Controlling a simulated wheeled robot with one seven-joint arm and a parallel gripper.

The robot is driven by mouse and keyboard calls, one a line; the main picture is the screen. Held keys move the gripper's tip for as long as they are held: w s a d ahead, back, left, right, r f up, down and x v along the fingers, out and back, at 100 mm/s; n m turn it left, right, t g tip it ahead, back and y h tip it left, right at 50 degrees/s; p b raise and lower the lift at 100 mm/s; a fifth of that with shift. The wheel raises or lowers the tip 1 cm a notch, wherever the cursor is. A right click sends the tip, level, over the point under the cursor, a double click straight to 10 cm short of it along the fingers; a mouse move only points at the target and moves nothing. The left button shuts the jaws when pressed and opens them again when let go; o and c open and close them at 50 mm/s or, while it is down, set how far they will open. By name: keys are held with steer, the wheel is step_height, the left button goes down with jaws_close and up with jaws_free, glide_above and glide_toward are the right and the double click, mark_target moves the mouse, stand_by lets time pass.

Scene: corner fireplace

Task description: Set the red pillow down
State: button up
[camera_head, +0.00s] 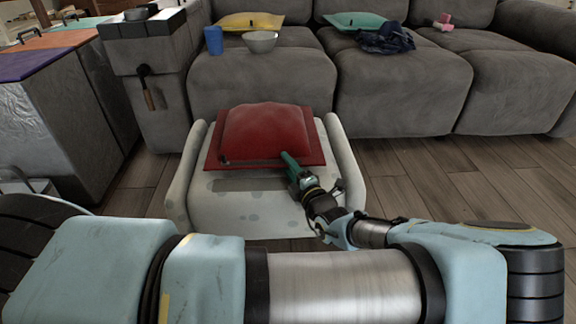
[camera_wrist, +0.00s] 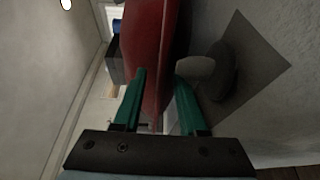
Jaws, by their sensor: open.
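The red pillow (camera_head: 265,130) is square, with a puffed middle and a flat border. It lies roughly level over the pale spotted ottoman (camera_head: 245,215). A dark shadow shows below its front edge, and the wrist view shows a gap between the pillow (camera_wrist: 148,40) and the grey surface. I cannot tell whether any part of it touches the ottoman. My gripper (camera_head: 285,156) is at the pillow's front edge, right of its middle. In the wrist view, the green fingers of my gripper (camera_wrist: 158,80) are apart, with the pillow's edge between them.
A grey sofa (camera_head: 400,95) stands behind, bearing a yellow pillow (camera_head: 250,21), a blue cup (camera_head: 213,40), a bowl (camera_head: 260,42), a green pillow (camera_head: 355,20) and dark cloth (camera_head: 386,38). A cabinet (camera_head: 75,120) stands at left. Wooden floor (camera_head: 440,175) is clear at right.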

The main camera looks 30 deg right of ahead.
steer(key=shift+s+r, duration=0.2)
steer(key=s+p, duration=0.3)
steer(key=s, duration=0.8)
steer(key=shift+s+a+p, duration=0.15)
steer(key=shift+s+p, duration=0.2)
